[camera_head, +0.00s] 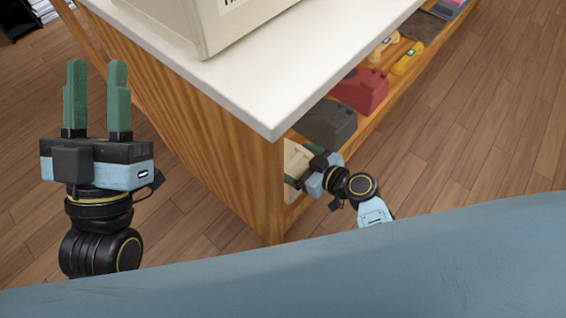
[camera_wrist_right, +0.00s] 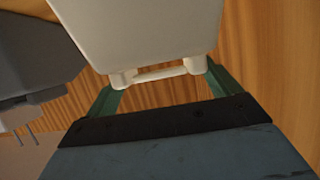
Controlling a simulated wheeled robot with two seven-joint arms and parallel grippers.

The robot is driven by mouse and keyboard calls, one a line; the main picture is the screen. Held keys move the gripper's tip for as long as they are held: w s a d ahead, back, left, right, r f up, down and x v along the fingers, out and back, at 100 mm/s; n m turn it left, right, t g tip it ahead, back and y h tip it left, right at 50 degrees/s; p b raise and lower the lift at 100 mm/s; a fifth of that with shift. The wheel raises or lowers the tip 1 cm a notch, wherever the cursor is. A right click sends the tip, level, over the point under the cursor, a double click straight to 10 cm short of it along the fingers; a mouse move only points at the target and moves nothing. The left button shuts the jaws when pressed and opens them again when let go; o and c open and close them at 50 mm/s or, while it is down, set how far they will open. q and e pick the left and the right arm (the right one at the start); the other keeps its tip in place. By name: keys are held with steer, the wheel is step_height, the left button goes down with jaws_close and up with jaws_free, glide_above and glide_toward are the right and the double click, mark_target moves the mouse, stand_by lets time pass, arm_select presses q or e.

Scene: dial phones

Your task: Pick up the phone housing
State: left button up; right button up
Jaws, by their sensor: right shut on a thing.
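A cream phone housing (camera_head: 297,160) sits in the near end of the shelf under the white counter, partly hidden by the counter's corner and my right gripper. My right gripper (camera_head: 302,172) reaches into the shelf and is shut on it. In the right wrist view, the cream housing (camera_wrist_right: 145,40) fills the top middle, with the two green fingers of the gripper (camera_wrist_right: 160,90) on either side of its lower end. My left gripper (camera_head: 97,90) is upright at the left, its green fingers apart and empty.
A dark grey housing (camera_head: 327,123) and a red housing (camera_head: 362,90) stand farther along the shelf, with yellow handsets (camera_head: 408,58) beyond. The white counter (camera_head: 270,80) overhangs the shelf, and a wooden side panel (camera_head: 215,135) closes its near end. Wooden floor (camera_head: 470,130) is clear at right.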

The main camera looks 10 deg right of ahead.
steer(key=shift+c, duration=0.8)
steer(key=shift+r, duration=0.2)
